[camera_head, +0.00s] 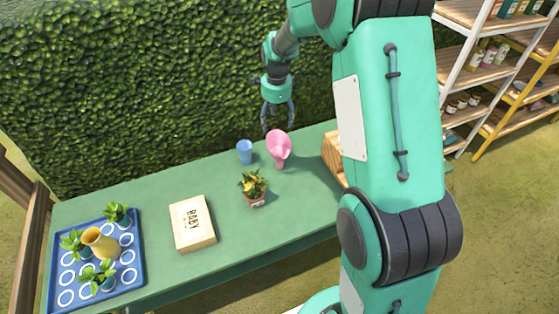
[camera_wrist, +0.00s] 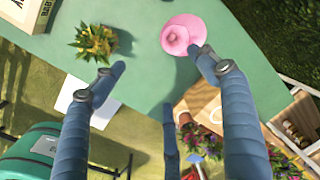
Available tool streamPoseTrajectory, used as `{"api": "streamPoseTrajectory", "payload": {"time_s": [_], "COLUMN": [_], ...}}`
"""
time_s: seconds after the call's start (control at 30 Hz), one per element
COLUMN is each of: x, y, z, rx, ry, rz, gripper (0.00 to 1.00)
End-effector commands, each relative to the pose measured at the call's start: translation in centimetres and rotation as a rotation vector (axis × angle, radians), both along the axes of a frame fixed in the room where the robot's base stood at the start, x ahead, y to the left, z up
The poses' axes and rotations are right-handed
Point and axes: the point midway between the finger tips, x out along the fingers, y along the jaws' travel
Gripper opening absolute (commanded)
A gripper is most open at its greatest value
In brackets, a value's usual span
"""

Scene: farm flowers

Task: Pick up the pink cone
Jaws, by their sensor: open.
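The pink cone (camera_head: 279,147) stands on the green table in the head view, its wide flared mouth up. It also shows in the wrist view (camera_wrist: 183,34), at the top right of centre, seen from above. My gripper (camera_head: 278,117) is above the table at its far side, pointing down, just above and behind the cone in the picture. In the wrist view my gripper (camera_wrist: 160,65) has its fingers spread wide and nothing between them. The right fingertip overlaps the cone's lower right edge in the picture; I cannot tell if they touch.
A blue cup (camera_head: 244,151) stands left of the cone, and a potted yellow plant (camera_head: 254,188) in front. A wooden box marked BABY (camera_head: 192,223) and a blue tray (camera_head: 137,262) with plants and a yellow vase (camera_head: 100,243) lie left. A wooden crate (camera_head: 333,153) is at right. A hedge (camera_head: 150,90) stands behind.

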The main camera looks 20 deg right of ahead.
Motion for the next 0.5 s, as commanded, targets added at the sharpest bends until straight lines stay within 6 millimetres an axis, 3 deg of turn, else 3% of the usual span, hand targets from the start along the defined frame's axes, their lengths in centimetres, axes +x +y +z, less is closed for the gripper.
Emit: {"api": "streamPoseTrajectory", "payload": {"time_s": [0.2,0.5], "x": [2.9,5.3], "y": [-1.8,-3.9], "z": [-6.1,-13.8], "rx": [0.022,0.039], "ry": [0.042,0.087], "rz": [-0.188,-0.418], "gripper": [0.73,0.73]}}
